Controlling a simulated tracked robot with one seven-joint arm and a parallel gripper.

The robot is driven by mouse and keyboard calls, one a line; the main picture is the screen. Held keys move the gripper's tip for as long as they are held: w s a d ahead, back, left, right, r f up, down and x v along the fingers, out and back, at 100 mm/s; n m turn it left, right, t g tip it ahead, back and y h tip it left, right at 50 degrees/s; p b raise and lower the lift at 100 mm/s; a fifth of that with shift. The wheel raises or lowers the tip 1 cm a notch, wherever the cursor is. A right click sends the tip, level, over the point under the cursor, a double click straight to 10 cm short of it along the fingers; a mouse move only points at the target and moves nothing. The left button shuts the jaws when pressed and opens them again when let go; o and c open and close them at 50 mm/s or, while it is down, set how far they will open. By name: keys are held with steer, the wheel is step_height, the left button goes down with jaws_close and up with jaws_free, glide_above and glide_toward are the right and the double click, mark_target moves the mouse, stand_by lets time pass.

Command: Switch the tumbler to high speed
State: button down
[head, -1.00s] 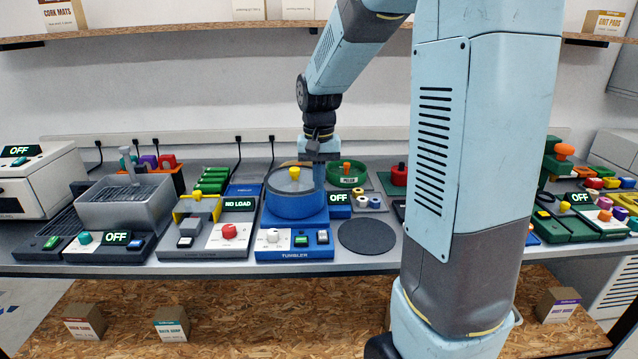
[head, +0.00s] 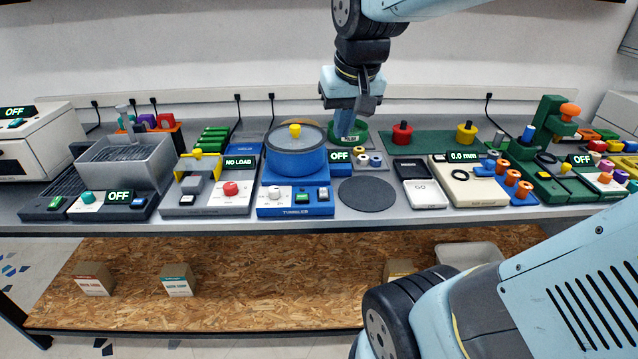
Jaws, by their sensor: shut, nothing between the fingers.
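The tumbler (head: 295,161) is a blue machine with a round blue drum, a grey lid and a yellow knob on top. The dial's setting is too small to read. Its display (head: 339,156) shows OFF. My gripper (head: 346,132) points down behind and to the right of the drum, above the back of the bench. It is shut and empty, apart from the tumbler's controls.
A dark round mat (head: 367,195) lies right of the tumbler. A machine with a NO LOAD display (head: 240,162) and a red knob (head: 231,188) stands close on its left. A green dish (head: 354,134) is near my gripper. A cream gauge (head: 470,188) reading 0.0 mm stands further right.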

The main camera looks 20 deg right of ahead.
steer(key=s+n+t, duration=0.1)
steer(key=s, duration=0.5)
steer(key=shift+s+a+r+t, duration=0.15)
steer(key=shift+s+r+t, duration=0.15)
steer(key=shift+r, duration=0.15)
steer(key=shift+a, duration=0.1)
